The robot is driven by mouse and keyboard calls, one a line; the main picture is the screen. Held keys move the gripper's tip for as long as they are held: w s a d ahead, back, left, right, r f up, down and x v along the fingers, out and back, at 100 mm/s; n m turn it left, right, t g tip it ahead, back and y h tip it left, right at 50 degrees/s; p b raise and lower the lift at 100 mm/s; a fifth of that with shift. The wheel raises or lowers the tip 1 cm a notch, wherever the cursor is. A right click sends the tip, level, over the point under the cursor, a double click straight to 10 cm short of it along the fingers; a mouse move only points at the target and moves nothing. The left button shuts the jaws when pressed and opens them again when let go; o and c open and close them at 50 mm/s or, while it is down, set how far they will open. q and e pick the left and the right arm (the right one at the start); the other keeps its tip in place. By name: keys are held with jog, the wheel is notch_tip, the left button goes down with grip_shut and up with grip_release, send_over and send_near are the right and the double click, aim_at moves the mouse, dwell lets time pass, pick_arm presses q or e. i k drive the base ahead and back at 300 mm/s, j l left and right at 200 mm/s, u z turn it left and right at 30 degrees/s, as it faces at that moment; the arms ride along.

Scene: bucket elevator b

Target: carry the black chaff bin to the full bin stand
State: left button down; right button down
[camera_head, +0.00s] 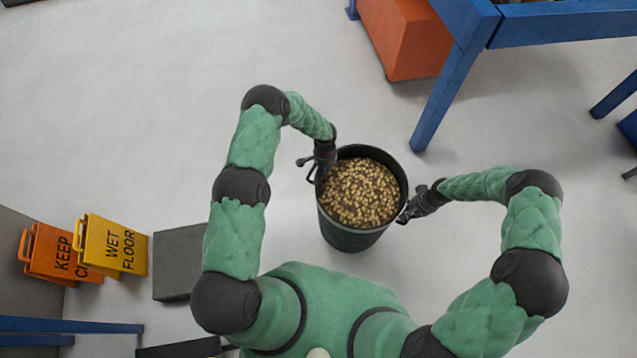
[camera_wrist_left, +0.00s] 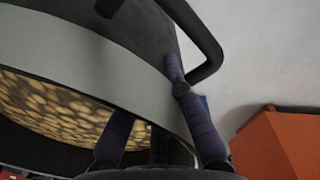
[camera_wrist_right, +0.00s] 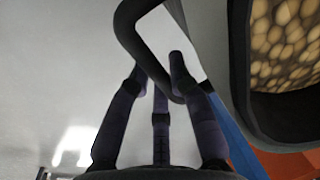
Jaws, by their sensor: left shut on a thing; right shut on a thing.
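The black chaff bin (camera_head: 348,238), filled with tan pellet-like chaff (camera_head: 360,192), is upright in front of my body. My left gripper (camera_head: 319,172) is at its left side. In the left wrist view, its fingers (camera_wrist_left: 150,105) straddle the bin's rim wall (camera_wrist_left: 120,55), beside a black loop handle (camera_wrist_left: 205,45). My right gripper (camera_head: 408,213) is at the bin's right side. In the right wrist view, its fingers (camera_wrist_right: 157,70) are around the other loop handle (camera_wrist_right: 130,32). I cannot tell whether the bin touches the floor. A low grey block (camera_head: 179,262) at left may be the full bin stand; no label shows.
Yellow (camera_head: 116,246) and orange (camera_head: 55,256) floor signs stand left of the grey block. A blue steel frame (camera_head: 452,85) has a leg at upper right, near an orange box (camera_head: 405,40). Blue rails (camera_head: 70,325) lie at lower left.

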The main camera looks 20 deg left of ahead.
aim_at(185, 259)
jog(key=l+z, duration=0.1)
jog(key=z, duration=0.7)
jog(key=i+u, duration=0.25)
jog(key=i+j+u, duration=0.1)
jog(key=u, duration=0.4)
jog(key=i+u, duration=0.35)
jog(key=u, duration=0.15)
jog(key=i+u, duration=0.35)
jog(key=u, duration=0.15)
jog(key=i+u, duration=0.35)
jog(key=u, duration=0.15)
jog(key=i+u, duration=0.2)
jog(key=u, duration=0.3)
jog(key=i+u, duration=0.25)
jog(key=u, duration=0.25)
jog(key=i+u, duration=0.1)
jog(key=u, duration=0.35)
jog(key=i+u, duration=0.15)
jog(key=u, duration=0.3)
jog(key=i+u, duration=0.1)
jog(key=u, duration=0.35)
jog(key=i+l+u, duration=0.1)
jog(key=u, duration=0.4)
